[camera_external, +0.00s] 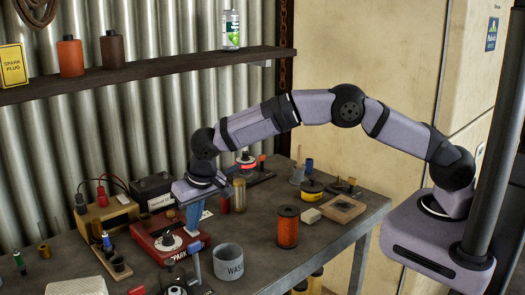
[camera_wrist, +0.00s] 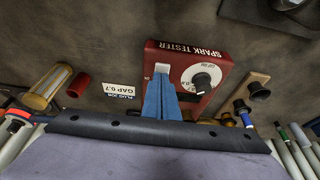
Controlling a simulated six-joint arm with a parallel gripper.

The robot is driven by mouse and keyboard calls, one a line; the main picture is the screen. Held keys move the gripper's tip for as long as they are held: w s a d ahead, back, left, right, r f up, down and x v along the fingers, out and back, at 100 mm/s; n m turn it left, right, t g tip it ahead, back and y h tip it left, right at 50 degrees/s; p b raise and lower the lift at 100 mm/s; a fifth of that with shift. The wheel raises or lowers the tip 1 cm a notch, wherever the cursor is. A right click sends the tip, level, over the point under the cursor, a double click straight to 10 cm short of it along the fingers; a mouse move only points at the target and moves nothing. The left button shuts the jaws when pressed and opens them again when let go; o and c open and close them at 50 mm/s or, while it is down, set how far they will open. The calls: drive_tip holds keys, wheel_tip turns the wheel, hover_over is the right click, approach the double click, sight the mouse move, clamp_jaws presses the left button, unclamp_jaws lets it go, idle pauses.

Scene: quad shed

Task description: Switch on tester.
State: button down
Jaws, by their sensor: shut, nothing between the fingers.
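The spark tester (camera_wrist: 222,58) is a red box with white "SPARK TESTER" lettering, a white dial and a black knob (camera_wrist: 201,82). In the external view the tester (camera_external: 150,246) sits near the front left of the bench. My gripper (camera_external: 193,230) points down over the tester's right side, with its blue fingers shut and empty. In the wrist view the gripper (camera_wrist: 163,80) covers part of the red top, left of the dial. A small white piece (camera_wrist: 162,68) shows just beyond the fingertips. I cannot tell whether the fingers touch the tester.
A grey cup (camera_external: 228,262) stands right of the tester and an orange spool (camera_external: 288,228) further right. A tan box (camera_external: 108,216) and a dark battery (camera_external: 153,190) stand behind it. A label card (camera_wrist: 118,91) lies left of the tester in the wrist view.

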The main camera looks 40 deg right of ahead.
sight(196, 233)
drive_tip(key=shift+s+r, duration=0.15)
drive_tip(key=shift+r, duration=0.05)
drive_tip(key=r+p, duration=0.2)
drive_tip(key=r, duration=0.2)
drive_tip(key=shift+s+r+p, duration=0.1)
drive_tip(key=shift+s+p, duration=0.1)
drive_tip(key=shift+p, duration=0.1)
drive_tip(key=b+v, duration=0.4)
drive_tip(key=v, duration=0.5)
drive_tip(key=shift+r, duration=0.15)
drive_tip(key=shift+w+r+b, duration=0.15)
drive_tip(key=shift+w+b, duration=0.45)
drive_tip(key=shift+w, duration=0.05)
